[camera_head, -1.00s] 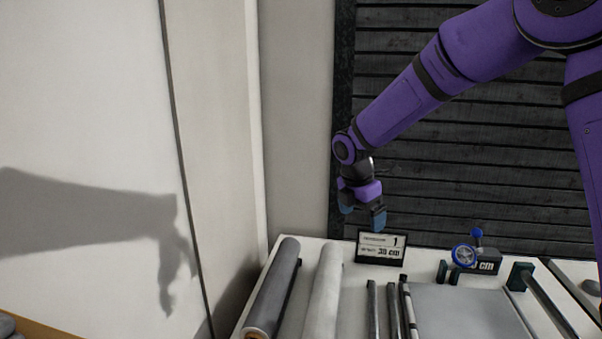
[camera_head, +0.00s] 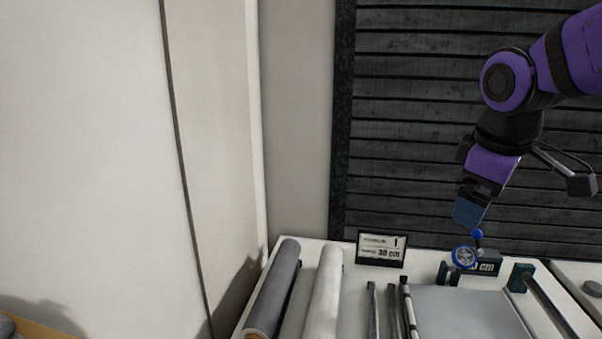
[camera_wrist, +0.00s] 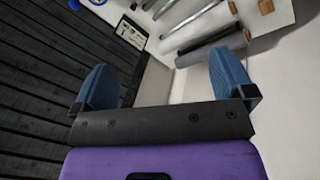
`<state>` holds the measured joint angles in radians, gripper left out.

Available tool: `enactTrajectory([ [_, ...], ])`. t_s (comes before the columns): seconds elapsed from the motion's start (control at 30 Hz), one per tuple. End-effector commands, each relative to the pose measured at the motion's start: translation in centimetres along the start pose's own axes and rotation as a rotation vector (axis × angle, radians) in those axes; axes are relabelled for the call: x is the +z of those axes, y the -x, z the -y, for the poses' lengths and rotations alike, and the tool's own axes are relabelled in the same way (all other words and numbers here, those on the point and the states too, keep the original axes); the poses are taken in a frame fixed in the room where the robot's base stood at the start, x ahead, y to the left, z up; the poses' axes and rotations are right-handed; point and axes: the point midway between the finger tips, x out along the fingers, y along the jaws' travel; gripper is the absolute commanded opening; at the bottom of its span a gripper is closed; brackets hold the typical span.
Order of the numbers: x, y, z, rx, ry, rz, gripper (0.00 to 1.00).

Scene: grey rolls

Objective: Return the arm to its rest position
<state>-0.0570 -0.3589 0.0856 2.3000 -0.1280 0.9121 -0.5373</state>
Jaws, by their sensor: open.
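My purple arm reaches in from the upper right in the head view. My gripper (camera_head: 468,212) hangs pointing down, in front of the dark slatted wall and over the back of the table, in the picture just above the blue round knob. In the wrist view my gripper (camera_wrist: 165,85) shows two blue fingers spread wide apart with nothing between them. The gripper is open and empty. In the head view the fingers overlap, so the gap does not show there.
A dark grey roll (camera_head: 272,290) and a light grey roll (camera_head: 323,292) lie on the white table (camera_head: 352,305). A sign (camera_head: 381,249) stands at the back. A blue knob (camera_head: 464,256) stands beside a grey flat panel (camera_head: 465,312). The slatted wall (camera_head: 400,130) is behind.

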Motion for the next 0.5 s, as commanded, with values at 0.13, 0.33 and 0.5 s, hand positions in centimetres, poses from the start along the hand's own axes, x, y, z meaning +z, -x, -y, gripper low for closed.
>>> enactTrajectory([
  [0.13, 3.4, 1.6, 1.4, 0.009, -0.208, -0.048, 1.00],
  [0.33, 7.5, 2.6, 3.5, 0.000, -0.486, -0.113, 1.00],
  [0.5, 10.0, 3.0, 5.1, -0.016, -0.665, -0.159, 1.00],
])
